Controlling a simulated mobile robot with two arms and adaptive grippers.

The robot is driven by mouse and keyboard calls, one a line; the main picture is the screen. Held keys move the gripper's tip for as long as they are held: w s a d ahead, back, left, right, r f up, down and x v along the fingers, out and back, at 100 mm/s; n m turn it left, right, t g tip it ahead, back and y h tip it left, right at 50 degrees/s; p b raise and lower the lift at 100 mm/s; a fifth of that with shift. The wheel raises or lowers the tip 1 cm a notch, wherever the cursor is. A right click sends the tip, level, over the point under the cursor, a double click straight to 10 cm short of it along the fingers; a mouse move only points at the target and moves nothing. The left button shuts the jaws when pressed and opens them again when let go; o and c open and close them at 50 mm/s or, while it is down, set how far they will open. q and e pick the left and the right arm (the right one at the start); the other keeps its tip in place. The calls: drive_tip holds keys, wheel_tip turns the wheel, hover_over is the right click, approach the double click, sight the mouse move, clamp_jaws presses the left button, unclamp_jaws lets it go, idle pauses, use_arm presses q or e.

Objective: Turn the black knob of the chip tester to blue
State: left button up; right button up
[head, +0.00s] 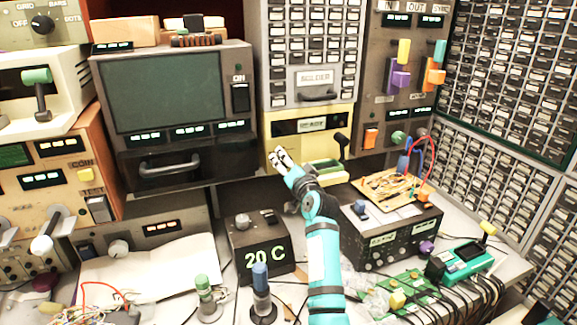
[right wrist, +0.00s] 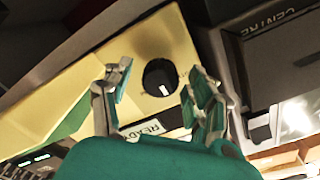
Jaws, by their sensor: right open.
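A pale yellow unit (head: 340,114), which I take for the chip tester, stands at the back centre in the head view. It has a dark display strip, a black lever (head: 341,141) and a green recess (head: 325,172). My right gripper (head: 280,158) is at its left front, hiding the knob there. In the right wrist view, the black knob (right wrist: 160,78) sits on the yellow panel (right wrist: 85,92). Its white mark points toward the picture's bottom. The open fingers (right wrist: 158,68) stand either side of it, apart from it. No blue mark shows. My left gripper is out of view.
A grey monitor unit (head: 243,55) stands left of the tester, with a drawer cabinet (head: 262,30) above. A black box reading 20 C (head: 240,245) and a black unit with a wired board (head: 375,250) flank my right arm. The bench is crowded.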

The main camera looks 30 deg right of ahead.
drive_tip(key=v, duration=1.2)
drive_tip(key=shift+s+f, duration=0.1)
drive_tip(key=shift+f, duration=0.1)
